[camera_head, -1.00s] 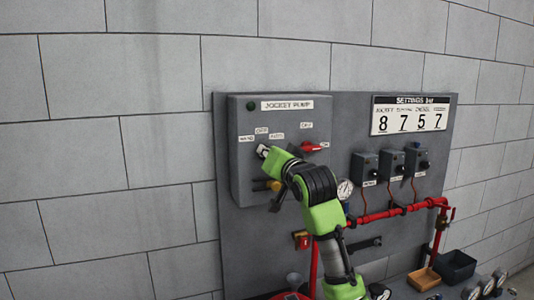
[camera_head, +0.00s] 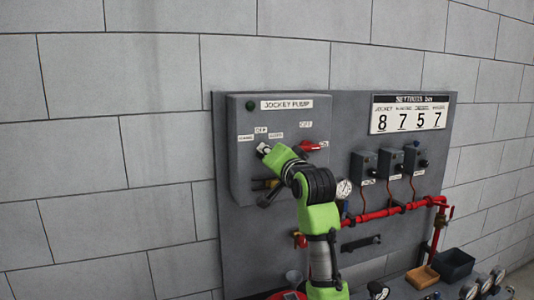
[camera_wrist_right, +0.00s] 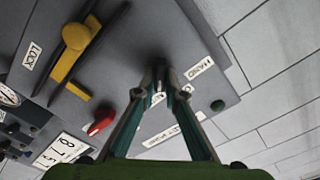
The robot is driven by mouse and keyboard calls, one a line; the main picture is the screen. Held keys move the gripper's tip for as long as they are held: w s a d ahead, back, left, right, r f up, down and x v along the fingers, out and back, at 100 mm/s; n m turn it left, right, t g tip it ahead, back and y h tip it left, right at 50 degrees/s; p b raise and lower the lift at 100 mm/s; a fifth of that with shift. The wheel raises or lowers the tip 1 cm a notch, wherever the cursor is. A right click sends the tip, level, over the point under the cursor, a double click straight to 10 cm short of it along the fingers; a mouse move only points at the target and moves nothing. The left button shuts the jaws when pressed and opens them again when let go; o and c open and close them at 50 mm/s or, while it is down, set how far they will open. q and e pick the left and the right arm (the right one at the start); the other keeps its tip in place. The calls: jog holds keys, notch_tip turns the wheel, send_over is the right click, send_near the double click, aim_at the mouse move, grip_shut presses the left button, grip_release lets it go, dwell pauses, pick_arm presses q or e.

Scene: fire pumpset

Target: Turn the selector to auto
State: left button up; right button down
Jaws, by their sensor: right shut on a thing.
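The grey jockey pump box (camera_head: 245,185) is mounted on the dark panel. Its selector (camera_wrist_right: 158,87) is mostly hidden between the fingers of my right gripper (camera_head: 264,151). HAND, OFF and AUTO labels sit around it; the HAND label (camera_wrist_right: 200,68) is clear in the right wrist view. My right gripper (camera_wrist_right: 160,76) is shut on the selector with both fingertips close to the box face. I cannot tell which label the selector points at. My left gripper is out of view.
A red handle (camera_head: 310,146) sits right of the selector, and a yellow lever (camera_wrist_right: 75,45) shows below it. A green lamp (camera_head: 250,106) is at the top left. Small dark boxes (camera_head: 364,165) and red pipe (camera_head: 380,213) lie to the right.

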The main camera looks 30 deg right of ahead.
jog(key=shift+r, duration=0.1)
jog(key=c, duration=2.1)
grip_release()
jog(key=shift+w, duration=0.1)
jog(key=v, duration=1.2)
